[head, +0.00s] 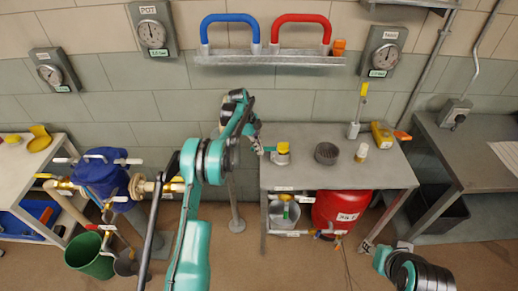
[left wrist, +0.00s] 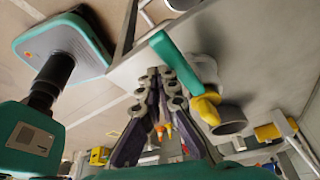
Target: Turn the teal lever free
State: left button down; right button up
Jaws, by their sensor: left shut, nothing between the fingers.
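The teal lever (left wrist: 174,58) shows in the left wrist view as a thick bar joined to a grey round fitting. In the head view a small part of the teal lever (head: 269,149) sticks out left of the yellow-topped fitting (head: 282,152) on the grey table. My left gripper (head: 258,147) is at the table's left edge, close to the lever. In the left wrist view my left gripper (left wrist: 160,76) is shut and empty, its fingertips just short of the lever. Whether they touch it I cannot tell. Of my right arm only links show at the bottom right; its gripper is out of view.
On the grey table (head: 345,180) stand a dark round cup (head: 326,153), a small cylinder (head: 361,152) and a yellow tool (head: 383,134). A red tank (head: 341,209) and a bucket (head: 284,215) are underneath.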

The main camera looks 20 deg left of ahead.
pick_arm(q)
jog(key=shift+w+a, duration=0.3)
pick_arm(e)
jog(key=shift+w+a, duration=0.1)
dwell(0.3)
